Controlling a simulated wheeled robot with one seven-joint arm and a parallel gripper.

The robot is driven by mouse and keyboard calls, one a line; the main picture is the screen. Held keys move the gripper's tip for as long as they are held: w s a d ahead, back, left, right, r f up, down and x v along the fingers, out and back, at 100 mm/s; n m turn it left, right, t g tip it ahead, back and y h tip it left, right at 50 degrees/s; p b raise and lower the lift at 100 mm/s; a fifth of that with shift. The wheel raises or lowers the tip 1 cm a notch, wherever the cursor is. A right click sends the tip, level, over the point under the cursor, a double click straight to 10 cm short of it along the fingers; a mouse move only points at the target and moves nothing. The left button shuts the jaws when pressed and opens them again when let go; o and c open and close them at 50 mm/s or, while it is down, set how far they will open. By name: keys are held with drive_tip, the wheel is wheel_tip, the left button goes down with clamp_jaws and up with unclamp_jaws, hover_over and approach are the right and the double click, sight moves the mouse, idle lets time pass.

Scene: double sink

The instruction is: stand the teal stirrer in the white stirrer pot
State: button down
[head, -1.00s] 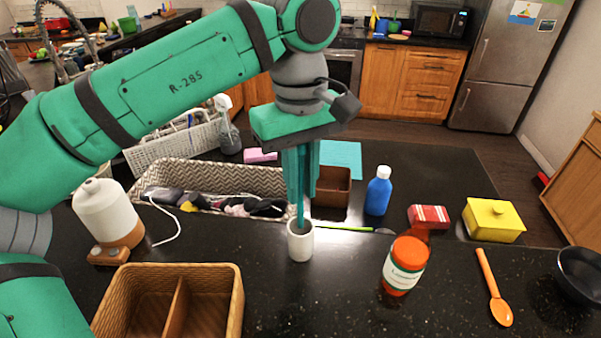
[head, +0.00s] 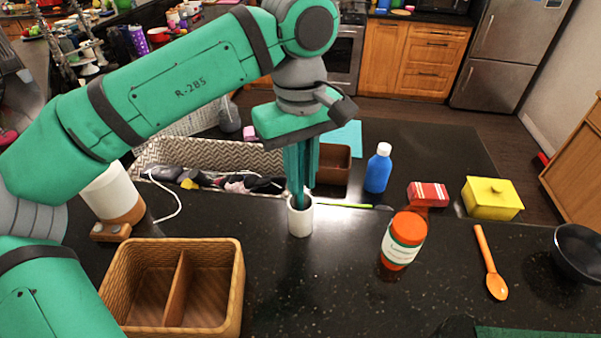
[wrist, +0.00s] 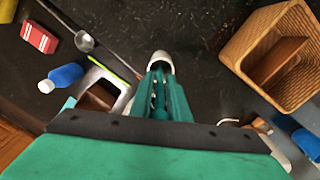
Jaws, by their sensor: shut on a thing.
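The white stirrer pot (head: 300,221) stands upright on the black counter, in the middle of the head view. In the wrist view its pale rim (wrist: 160,60) shows just beyond my fingertips. My gripper (head: 301,182) points down right above the pot and is shut on the teal stirrer (head: 299,199). The stirrer is upright, and its lower part goes into the pot's mouth. Its lower end is hidden inside the pot, and its upper part is mostly hidden between my teal fingers. The fingertips are close to the rim; I cannot tell whether they touch it.
A divided wicker box (head: 235,285) stands front left, and a white-and-wood dispenser (head: 113,193) behind it. A patterned basin (head: 215,155) lies behind.

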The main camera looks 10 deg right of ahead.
drive_tip(key=c, duration=1.6)
unclamp_jaws()
wheel_tip(320, 180, up, 11)
drive_tip(key=shift+a+f, duration=0.1)
drive_tip(key=shift+w, duration=0.1)
